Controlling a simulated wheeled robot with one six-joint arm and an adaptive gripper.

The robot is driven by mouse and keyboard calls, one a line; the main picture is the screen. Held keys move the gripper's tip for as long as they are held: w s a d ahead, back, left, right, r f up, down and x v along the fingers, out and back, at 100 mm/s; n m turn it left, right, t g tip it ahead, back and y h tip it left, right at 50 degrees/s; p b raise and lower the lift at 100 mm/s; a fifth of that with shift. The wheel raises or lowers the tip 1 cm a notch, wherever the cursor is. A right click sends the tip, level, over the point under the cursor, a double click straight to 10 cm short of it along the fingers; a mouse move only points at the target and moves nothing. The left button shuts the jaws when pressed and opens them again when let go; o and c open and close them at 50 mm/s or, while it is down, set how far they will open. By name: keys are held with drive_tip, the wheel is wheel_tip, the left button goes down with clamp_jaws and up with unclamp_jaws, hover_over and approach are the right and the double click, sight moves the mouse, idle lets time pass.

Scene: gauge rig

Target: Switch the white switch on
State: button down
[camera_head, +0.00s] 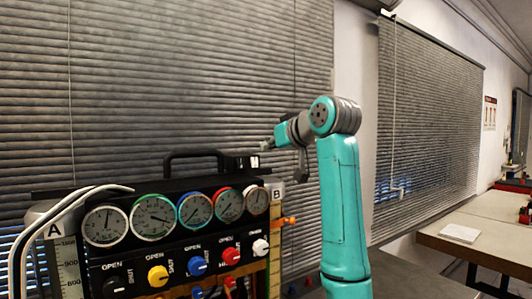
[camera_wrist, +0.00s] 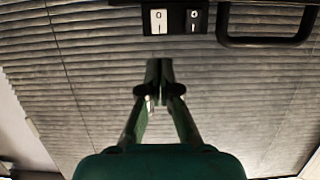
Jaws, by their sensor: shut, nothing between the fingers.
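The white switch (camera_wrist: 158,21) is a small white rocker in a dark housing at the top of the wrist view. It also shows at the right end of the gauge rig's top in the head view (camera_head: 254,161). I cannot tell clearly which way its rocker is tipped. My gripper (camera_wrist: 160,68) is shut and empty, with its fingertips pointing toward the housing and apart from the switch in the picture. In the head view my gripper (camera_head: 265,146) is above and slightly right of the white switch.
A black switch (camera_wrist: 194,21) sits beside the white one. A black carry handle (camera_wrist: 265,40) stands close by on the rig. Gauges (camera_head: 152,217) and coloured knobs (camera_head: 198,266) fill the front panel. Grey blinds (camera_head: 150,80) hang behind. A workbench (camera_head: 480,240) stands at right.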

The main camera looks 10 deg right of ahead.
drive_tip(key=r+v, duration=0.1)
drive_tip(key=v, duration=0.6)
drive_tip(key=shift+r, duration=0.45)
